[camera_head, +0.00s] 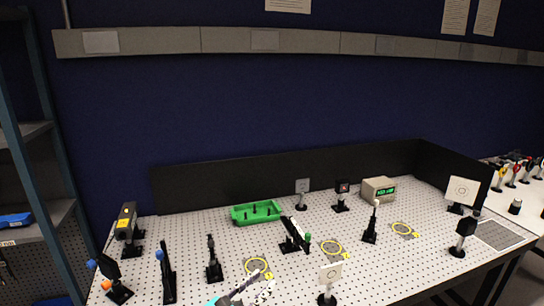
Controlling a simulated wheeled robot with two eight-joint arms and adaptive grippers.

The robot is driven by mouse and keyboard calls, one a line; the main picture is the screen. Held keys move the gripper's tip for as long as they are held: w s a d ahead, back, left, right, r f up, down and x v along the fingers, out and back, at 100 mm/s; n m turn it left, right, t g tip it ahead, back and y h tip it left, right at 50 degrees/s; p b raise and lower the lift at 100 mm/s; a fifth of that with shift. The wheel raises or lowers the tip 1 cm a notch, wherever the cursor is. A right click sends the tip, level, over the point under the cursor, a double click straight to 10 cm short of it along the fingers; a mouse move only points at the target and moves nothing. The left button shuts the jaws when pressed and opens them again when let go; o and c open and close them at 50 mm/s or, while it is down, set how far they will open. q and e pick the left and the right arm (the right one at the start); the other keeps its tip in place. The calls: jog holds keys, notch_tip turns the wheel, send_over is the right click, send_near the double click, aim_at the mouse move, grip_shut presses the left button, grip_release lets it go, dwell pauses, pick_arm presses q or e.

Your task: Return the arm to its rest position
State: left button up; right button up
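My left gripper (264,280) is at the bottom edge of the head view, low over the front of the perforated optical table (378,274). It is small and partly cut off by the frame. Its two fingers look spread apart, with nothing seen between them. A yellow ring on the table (258,267) lies just beyond the fingertips. My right gripper is not in view.
Several black post mounts stand on the table, including one left of my gripper (213,262) and a white card target (329,277) to its right. A green tray (256,212), a yellow-labelled device (126,222) and a meter with green display (378,190) stand farther back.

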pick_arm(q)
jog(key=s+a+f+m+g+y, duration=0.3)
jog(key=s+f+m+g+y, duration=0.4)
jog(key=m, duration=0.9)
jog(key=s+a+f+m+y, duration=0.1)
jog(key=s+a+m+y, duration=0.3)
jog(key=s+a+m, duration=0.6)
jog(key=shift+a+m, duration=0.4)
jog(key=shift+m, duration=0.4)
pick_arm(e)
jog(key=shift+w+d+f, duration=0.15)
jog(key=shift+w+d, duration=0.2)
pick_arm(q)
jog(key=shift+f, duration=0.1)
dwell(1.1)
